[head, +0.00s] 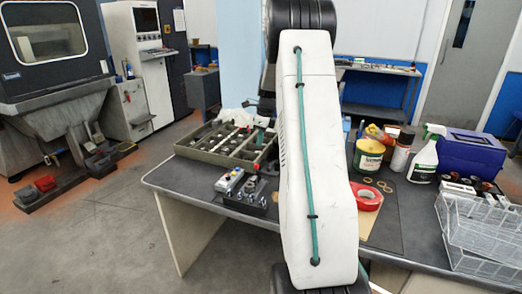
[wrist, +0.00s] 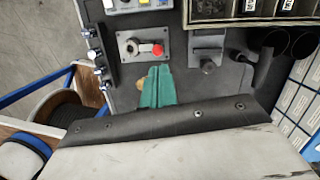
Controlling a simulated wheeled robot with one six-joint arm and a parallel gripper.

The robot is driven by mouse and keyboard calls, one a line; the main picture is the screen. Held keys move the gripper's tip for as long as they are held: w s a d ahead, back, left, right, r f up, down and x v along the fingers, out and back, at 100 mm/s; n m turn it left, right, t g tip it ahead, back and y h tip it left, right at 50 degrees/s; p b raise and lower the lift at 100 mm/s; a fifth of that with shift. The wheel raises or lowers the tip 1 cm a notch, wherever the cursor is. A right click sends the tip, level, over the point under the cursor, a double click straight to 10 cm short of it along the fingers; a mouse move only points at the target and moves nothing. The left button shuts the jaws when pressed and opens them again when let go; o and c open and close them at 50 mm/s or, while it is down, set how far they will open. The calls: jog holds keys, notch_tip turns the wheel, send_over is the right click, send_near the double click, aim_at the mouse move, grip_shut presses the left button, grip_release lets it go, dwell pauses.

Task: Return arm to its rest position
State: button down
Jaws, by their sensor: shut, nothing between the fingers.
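My arm's white link with a green cable stands upright in the middle of the head view and hides part of the bench. My gripper (wrist: 157,82) shows in the wrist view as green fingers, shut and empty. The fingers appear over the dark bench top, just below a grey plate with a red knob (wrist: 157,49). In the head view the gripper is mostly hidden behind the arm link, near the compartment tray.
A divided tray (head: 190,153) and small control box (head: 229,181) lie left of my arm. Right are a yellow can (head: 368,158), red tape roll (head: 367,197), spray bottle (head: 424,158), blue box (head: 470,153) and wire rack (head: 480,235). Open floor lies left.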

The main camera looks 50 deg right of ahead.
jog(key=shift+r, duration=0.6)
jog(key=s+a+r+n, duration=0.4)
jog(key=s+a+n, duration=0.5)
jog(key=a, duration=0.6)
jog(key=s+a+r+n, duration=0.3)
jog(key=s+a+n, duration=0.6)
jog(key=a, duration=0.6)
jog(key=s+a+r+n+h, duration=0.1)
jog(key=s+a+r+n, duration=0.3)
jog(key=s+a+n, duration=0.6)
jog(key=a+n, duration=0.3)
jog(key=a, duration=0.2)
jog(key=shift+a+r, duration=0.25)
jog(key=shift+r, duration=0.1)
